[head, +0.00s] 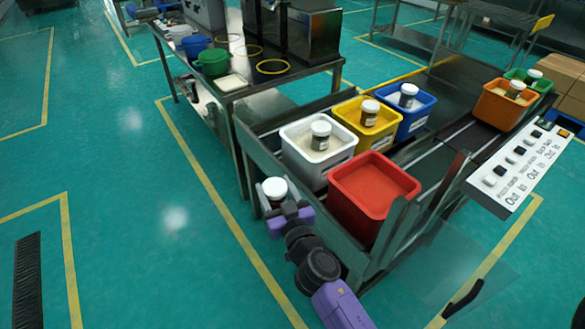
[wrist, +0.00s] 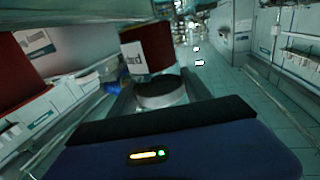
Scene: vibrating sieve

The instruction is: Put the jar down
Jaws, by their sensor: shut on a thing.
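My gripper (head: 287,210) is shut on a jar with a white lid (head: 275,187). It holds the jar just outside the left side of the conveyor frame, left of the red bin (head: 348,209). In the wrist view the jar (wrist: 158,93) sits between the two fingers (wrist: 158,85). A dark red part with a white label, its lettering apparently upside down, shows beyond the lid there. The lower part of the jar is hidden by my gripper in the head view. The red bin holds red material, and no jar shows on it.
White (head: 318,163), yellow (head: 388,132), blue (head: 427,123), orange (head: 488,120) and green (head: 545,83) bins each carry a jar. A metal rail (head: 262,150) edges the conveyor. A button panel (head: 520,167) is at right.

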